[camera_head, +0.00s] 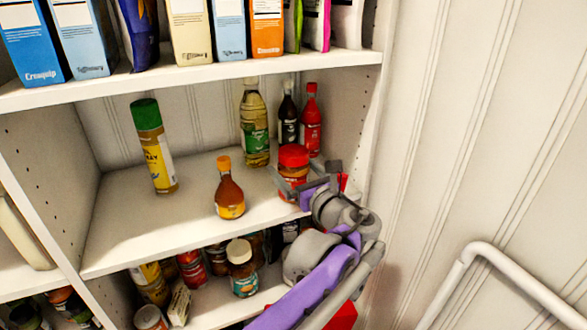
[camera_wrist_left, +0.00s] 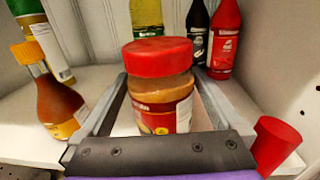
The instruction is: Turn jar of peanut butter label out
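The peanut butter jar (camera_head: 293,170), with a red lid and a red-and-yellow label, stands upright on the middle shelf near its right end. In the left wrist view the jar (camera_wrist_left: 163,88) is in the centre, with part of its label turned toward the camera, toward the lower right of the jar. My left gripper (camera_head: 290,185) reaches in from the front right. Its two fingers (camera_wrist_left: 160,85) lie on either side of the jar, with gaps showing beside the lower body. The jar's base is partly hidden by the gripper. My right gripper is out of view.
An orange-capped sauce bottle (camera_head: 230,190) stands left of the jar. Behind are an oil bottle (camera_head: 254,125), a dark bottle (camera_head: 287,118) and a red bottle (camera_head: 311,122). A green-capped can (camera_head: 155,148) is farther left. The shelf's right wall (camera_head: 362,120) is close.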

